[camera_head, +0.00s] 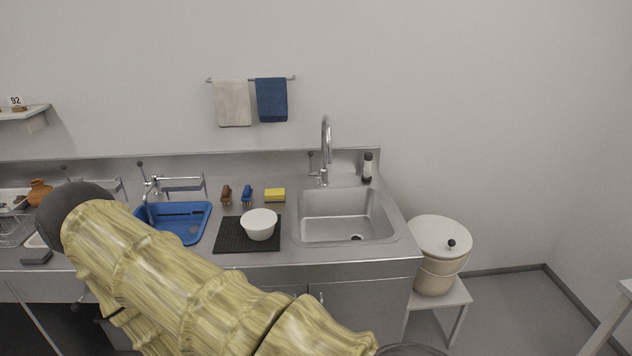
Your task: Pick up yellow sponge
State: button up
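A small yellow sponge (275,195) with a darker lower edge lies on the steel counter, left of the sink and behind the white bowl. It stands apart from the blue brush (247,195) on its left. My arm, in a yellowish wrinkled cover, crosses the lower left and middle of the view. My gripper is not in view, so its state and distance to the sponge do not show.
A white bowl (259,224) sits on a black mat (231,236). A brown brush (226,195), a blue basin (187,231), the sink (345,214) with a tall tap (325,150), and a dark-capped bottle (367,168) surround it. A lidded bucket (438,255) stands right.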

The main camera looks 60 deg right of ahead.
aim_at(278, 195)
jog(key=z, duration=1.45)
